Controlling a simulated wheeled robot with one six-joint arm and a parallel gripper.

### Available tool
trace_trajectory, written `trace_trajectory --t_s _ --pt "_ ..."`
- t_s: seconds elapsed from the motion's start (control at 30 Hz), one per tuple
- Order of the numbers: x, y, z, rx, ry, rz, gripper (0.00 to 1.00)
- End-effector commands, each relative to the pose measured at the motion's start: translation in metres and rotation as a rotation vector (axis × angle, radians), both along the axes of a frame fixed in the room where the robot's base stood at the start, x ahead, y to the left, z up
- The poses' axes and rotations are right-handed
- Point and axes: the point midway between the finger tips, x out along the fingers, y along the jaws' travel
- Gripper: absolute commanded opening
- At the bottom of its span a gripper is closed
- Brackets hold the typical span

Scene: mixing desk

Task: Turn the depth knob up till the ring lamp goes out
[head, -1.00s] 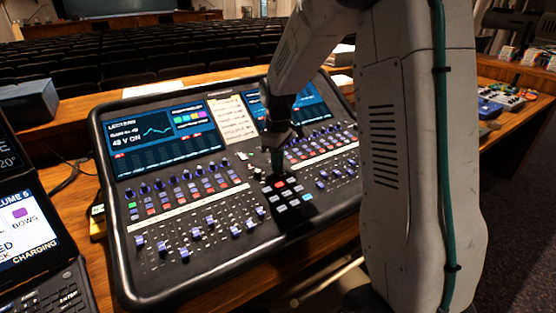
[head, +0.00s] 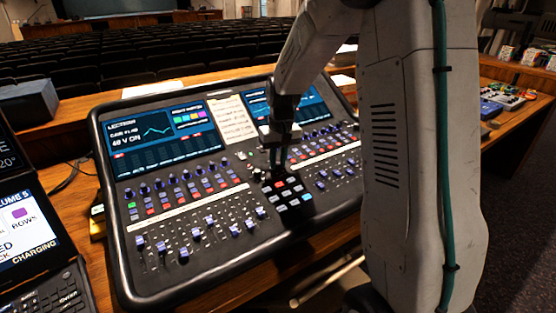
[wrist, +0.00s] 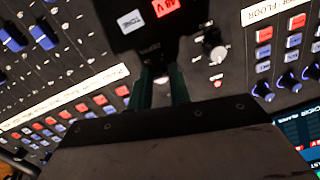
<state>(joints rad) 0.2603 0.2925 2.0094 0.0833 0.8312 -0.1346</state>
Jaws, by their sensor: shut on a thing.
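My gripper (wrist: 160,82) is shut in the wrist view, its two green fingers on either side of a small pale knob top (wrist: 160,77). In the head view my gripper (head: 280,160) reaches down to the mixing desk (head: 130,245), just behind the dark button pad. A small red lamp (wrist: 217,84) glows to the right of the fingers in the wrist view. I cannot tell whether it is the ring lamp.
A free pale knob (wrist: 213,42) stands to the right of the fingers in the wrist view. The button pad (wrist: 132,20) lies close above them. Rows of blue knobs and faders surround this spot. The desk's screens (head: 165,138) stand behind.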

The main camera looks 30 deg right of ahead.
Motion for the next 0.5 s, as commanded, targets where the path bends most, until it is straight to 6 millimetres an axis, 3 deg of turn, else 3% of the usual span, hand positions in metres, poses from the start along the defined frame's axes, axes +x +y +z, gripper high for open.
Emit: trace_trajectory --t_s 0.5 --pt "0.0005 -0.0004 0.0008 0.026 -0.004 -0.249 0.0"
